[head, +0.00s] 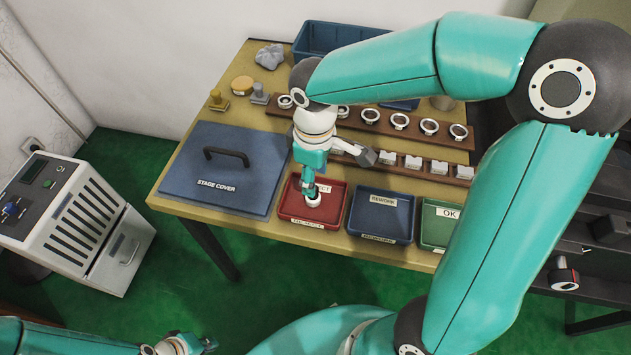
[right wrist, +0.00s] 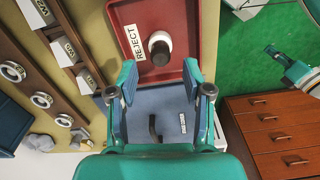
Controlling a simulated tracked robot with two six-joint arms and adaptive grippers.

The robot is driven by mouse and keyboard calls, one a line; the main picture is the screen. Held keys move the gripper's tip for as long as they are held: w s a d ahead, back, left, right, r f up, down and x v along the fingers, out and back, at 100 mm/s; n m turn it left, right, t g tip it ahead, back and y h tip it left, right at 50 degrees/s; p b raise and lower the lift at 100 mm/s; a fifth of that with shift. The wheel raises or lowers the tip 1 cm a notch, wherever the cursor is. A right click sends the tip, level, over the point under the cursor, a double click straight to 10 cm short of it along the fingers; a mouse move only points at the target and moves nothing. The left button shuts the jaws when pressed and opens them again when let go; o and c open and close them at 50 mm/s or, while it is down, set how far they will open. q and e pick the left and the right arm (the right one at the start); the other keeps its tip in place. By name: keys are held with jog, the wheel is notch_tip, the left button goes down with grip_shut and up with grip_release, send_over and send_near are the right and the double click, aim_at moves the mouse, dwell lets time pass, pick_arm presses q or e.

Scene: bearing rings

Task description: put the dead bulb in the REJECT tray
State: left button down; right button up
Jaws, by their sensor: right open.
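The red REJECT tray (head: 335,213) lies on the table between the stage cover and the blue tray. It also fills the upper middle of the right wrist view (right wrist: 186,18). A white round thing with a dark middle, seemingly the bulb (head: 313,201), is inside the tray; it shows next to the REJECT label in the right wrist view (right wrist: 164,38). My right gripper (head: 312,186) is over the tray, pointing down, and its open fingers (right wrist: 160,82) stand apart with nothing between them. My left gripper (head: 200,344) is low at the bottom left, away from the table; its jaws are unclear.
The blue stage cover (head: 220,177) with its handle lies left of the tray. A blue REWORK tray (head: 379,222) and a green OK tray (head: 434,235) stand to the right. Racks with rings (head: 370,116) and pale blocks (head: 413,162) lie behind. A blue bin (head: 318,37) is at the back.

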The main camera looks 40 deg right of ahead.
notch_tip(320, 180, up, 7)
jog(key=shift+p, duration=0.4)
jog(key=shift+f, duration=0.1)
